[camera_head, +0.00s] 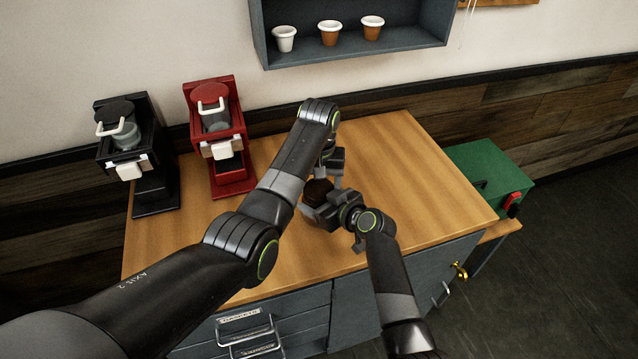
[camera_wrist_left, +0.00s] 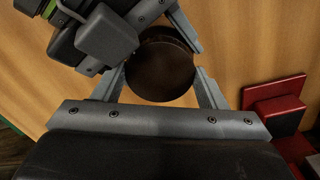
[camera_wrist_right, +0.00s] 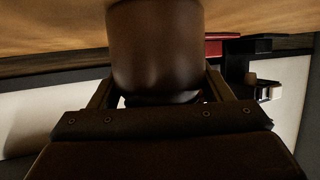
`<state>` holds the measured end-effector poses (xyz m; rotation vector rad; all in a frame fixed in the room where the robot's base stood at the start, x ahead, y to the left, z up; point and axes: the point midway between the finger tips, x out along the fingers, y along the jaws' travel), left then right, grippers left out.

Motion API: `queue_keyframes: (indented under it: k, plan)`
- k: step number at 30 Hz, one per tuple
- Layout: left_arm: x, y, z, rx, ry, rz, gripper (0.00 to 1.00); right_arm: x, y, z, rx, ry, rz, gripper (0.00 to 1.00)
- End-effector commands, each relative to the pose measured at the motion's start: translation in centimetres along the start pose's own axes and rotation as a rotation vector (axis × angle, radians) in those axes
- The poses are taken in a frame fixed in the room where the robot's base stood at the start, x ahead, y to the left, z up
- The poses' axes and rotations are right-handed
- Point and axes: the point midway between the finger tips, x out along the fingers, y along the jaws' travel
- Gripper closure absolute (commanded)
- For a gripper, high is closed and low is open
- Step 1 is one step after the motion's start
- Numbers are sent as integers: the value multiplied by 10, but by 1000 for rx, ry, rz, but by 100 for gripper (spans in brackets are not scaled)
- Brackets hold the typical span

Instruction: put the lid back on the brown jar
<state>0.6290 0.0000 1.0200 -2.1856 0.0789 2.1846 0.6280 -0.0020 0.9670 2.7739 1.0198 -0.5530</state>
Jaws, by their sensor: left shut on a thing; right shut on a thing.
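The brown jar (camera_wrist_right: 156,45) stands between the fingers of my right gripper (camera_wrist_right: 160,85), which is shut on its side. In the head view the jar (camera_head: 318,190) shows as a small dark brown patch, largely covered by both grippers. My left gripper (camera_wrist_left: 160,76) comes from above and is shut on the round dark brown lid (camera_wrist_left: 160,72). In the left wrist view the lid lies over the jar, with a brown edge showing behind it. I cannot tell whether the lid is seated on the rim or held just above it.
A red brewer (camera_head: 222,140) and a black brewer (camera_head: 140,160) stand at the table's (camera_head: 410,170) back left. A green box (camera_head: 490,175) is beyond its right edge. Several small pots stand on a wall shelf (camera_head: 345,50). The right part of the tabletop is clear.

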Motion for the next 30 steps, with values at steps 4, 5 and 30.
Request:
queue_keyframes:
  k: [4, 5, 30]
  plan:
    - [-1, 0, 0, 60, 1, 0, 56, 0, 0, 1, 0, -2, 1, 92]
    - [-1, 0, 0, 62, 1, 0, 56, 0, 0, 1, 0, -2, 1, 92]
    - [-24, 4, 0, 66, 3, 7, 12, 0, -1, 1, 1, -3, -2, 92]
